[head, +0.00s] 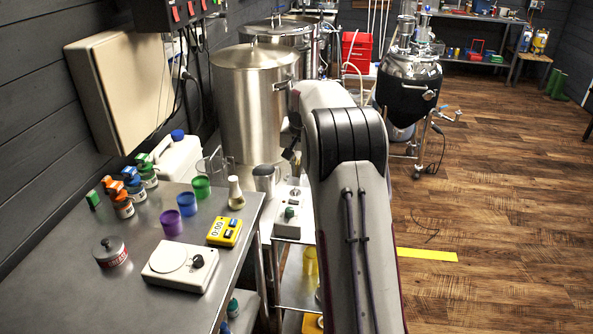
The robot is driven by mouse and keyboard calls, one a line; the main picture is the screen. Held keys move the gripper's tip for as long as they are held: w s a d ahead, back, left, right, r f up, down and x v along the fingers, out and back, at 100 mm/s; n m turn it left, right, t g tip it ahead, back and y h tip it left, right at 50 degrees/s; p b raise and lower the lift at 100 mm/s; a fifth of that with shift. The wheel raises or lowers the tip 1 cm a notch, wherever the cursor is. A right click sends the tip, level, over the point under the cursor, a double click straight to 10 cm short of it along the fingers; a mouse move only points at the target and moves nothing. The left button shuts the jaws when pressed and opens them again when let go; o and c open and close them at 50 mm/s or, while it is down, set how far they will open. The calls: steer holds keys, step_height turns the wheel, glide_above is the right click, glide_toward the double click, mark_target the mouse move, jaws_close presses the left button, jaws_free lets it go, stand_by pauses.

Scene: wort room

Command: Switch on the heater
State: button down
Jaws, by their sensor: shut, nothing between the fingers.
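No thing is clearly marked as the heater. A white box with a black knob (180,266) lies on the steel table. A white control box with a green button (291,213) and a small metal part on top stands on a lower stand, beside my arm. A dark wall box with red switches (176,12) hangs at the top left. My arm reaches forward and bends at a grey joint. The dark end of my gripper (290,154) shows left of this joint, above the green-button box and in front of the large steel kettle (255,100). It is shut and empty, and mostly hidden.
The steel table (90,290) holds a yellow timer (224,232), coloured cups (187,204), a flask (236,193), small bottles (122,204) and a metal weight (110,252). A steel jug (265,180) stands near the green-button box. The wooden floor at right is open.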

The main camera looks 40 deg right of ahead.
glide_toward(291, 200)
steer(key=x, duration=0.5)
steer(key=shift+d, duration=0.3)
steer(key=shift+w+a+f, duration=0.1)
steer(key=shift+f, duration=0.3)
steer(key=shift+w+a+f, duration=0.1)
steer(key=shift+w+f, duration=0.05)
steer(key=shift+f, duration=0.25)
steer(key=shift+w+a+f, duration=0.2)
steer(key=shift+f, duration=0.15)
steer(key=shift+s+d, duration=0.15)
